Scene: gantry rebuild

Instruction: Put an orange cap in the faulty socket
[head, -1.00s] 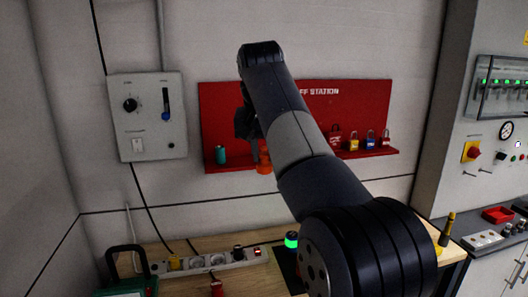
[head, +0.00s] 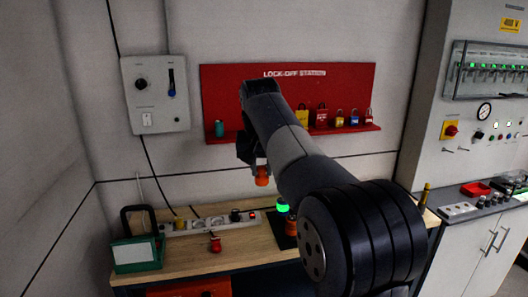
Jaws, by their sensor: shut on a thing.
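My gripper (head: 259,164) points down, shut on an orange cap (head: 262,178). It holds the cap in the air, and in the picture it lies above the right end of the white socket strip (head: 205,227). The strip lies along the back of the wooden bench. It has a yellow plug (head: 179,222) near its left end, a black plug (head: 235,215) further right and a red part at the right end. Open sockets show between the plugs. I cannot tell which socket is faulty. Another orange piece (head: 291,228) shows below a green light, partly hidden by my arm.
A red plug-like object (head: 215,243) lies in front of the strip. A green case (head: 137,254) stands at the bench's left. A red lock-off board (head: 220,82) with a shelf of padlocks hangs behind. The bench front (head: 245,250) is clear.

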